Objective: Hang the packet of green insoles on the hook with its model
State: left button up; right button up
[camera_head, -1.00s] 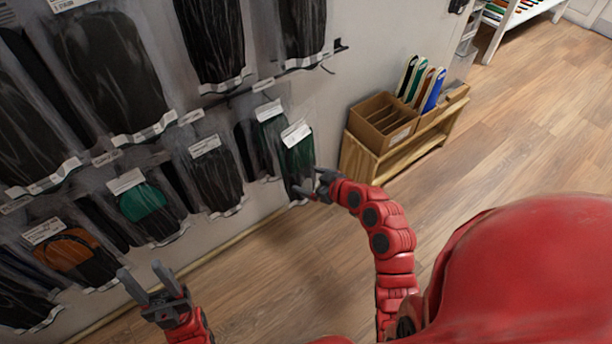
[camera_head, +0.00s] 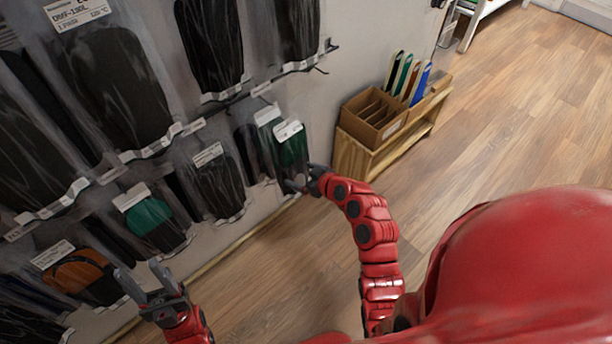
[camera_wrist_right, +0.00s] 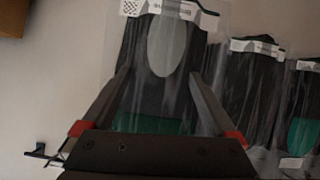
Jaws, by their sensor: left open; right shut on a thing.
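The packet of green insoles (camera_head: 291,152) is a clear bag with a white label at its top. My right gripper (camera_head: 305,183) is shut on its lower part, at the right end of the lower rack row. Another packet with a white label and some green (camera_head: 266,130) hangs just behind and left of it. In the right wrist view, the fingers (camera_wrist_right: 160,78) reach over a dark packet with a grey oval and a green band. The hook and the held packet's top contact are hidden; I cannot tell whether it hangs. My left gripper (camera_head: 150,285) is open and empty at lower left.
Dark packets (camera_head: 218,188) fill the wall rack, with a green one (camera_head: 148,215) and an orange one (camera_head: 82,276) further left. A bare upper hook end (camera_head: 330,47) sticks out. A wooden shelf with boxes (camera_head: 372,118) stands at right. The floor is clear.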

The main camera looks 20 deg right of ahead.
jog(key=w+a+f, duration=0.1)
jog(key=w+a, duration=0.1)
jog(key=w, duration=0.4)
jog(key=shift+w+a+f, duration=0.15)
dwell(0.7)
jog(key=shift+f+b, duration=0.1)
jog(key=shift+b, duration=0.5)
dwell(0.4)
jog(key=o, duration=1.1)
